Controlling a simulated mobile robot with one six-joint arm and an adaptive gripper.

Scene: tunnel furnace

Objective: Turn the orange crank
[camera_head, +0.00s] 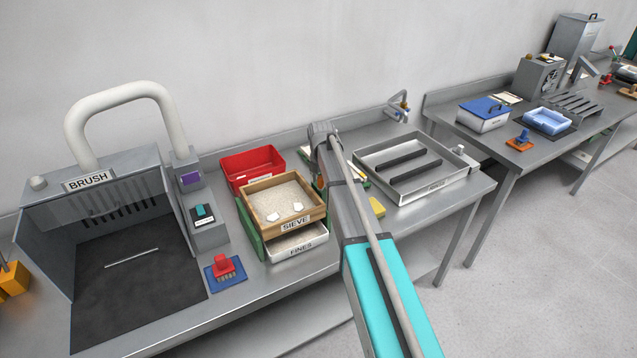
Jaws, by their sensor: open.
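A small orange part (320,183) shows at the right rear of the wooden sieve box, mostly hidden by my arm. I cannot tell for sure that it is the crank, or how its handle is turned. The wooden sieve (250,208) holds pale sand with a few white pieces and sits in a green frame (249,234). A white tray labelled FINES (300,252) is under it. My arm reaches from the bottom edge up to just right of the sieve. My gripper's fingers do not show; the arm hides that area.
A red bin (253,165) stands behind the sieve. A metal tray with dark bars (440,183) is to the right. An orange block (12,280) sits at the far left.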

